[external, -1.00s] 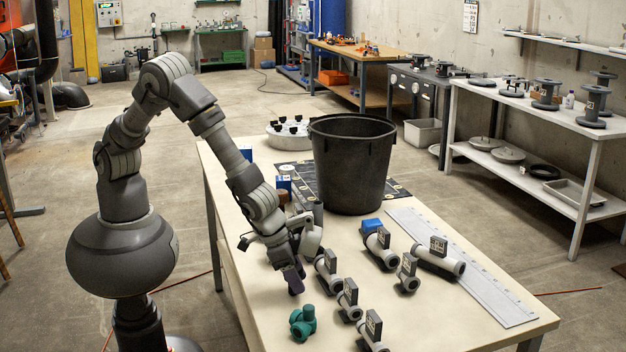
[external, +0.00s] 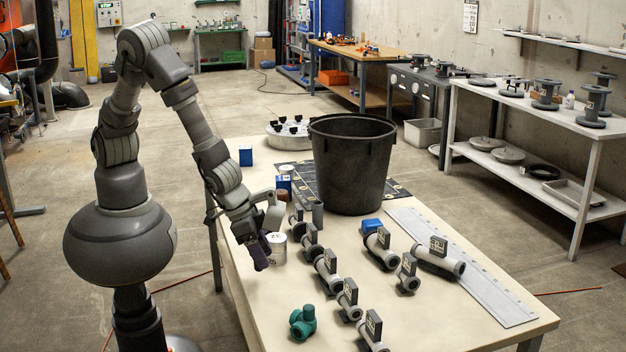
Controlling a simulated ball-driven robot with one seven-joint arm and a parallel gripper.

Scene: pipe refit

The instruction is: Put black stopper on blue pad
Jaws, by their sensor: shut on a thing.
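My gripper (external: 262,264) points down over the left part of the cream table, just left of a white labelled can (external: 278,252). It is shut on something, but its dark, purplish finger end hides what. I cannot tell whether that is the black stopper. Small black knobs (external: 287,127) stand on a pale round tray (external: 290,141) at the table's far end. I see no clearly flat blue pad.
A tall black bin (external: 350,165) stands on a dark mat (external: 398,190). Several grey pipe fittings (external: 326,266) fill the table's middle and right. A green fitting (external: 303,322) lies in front. A long ruler (external: 465,268) lies along the right. Bare tabletop shows at the left front.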

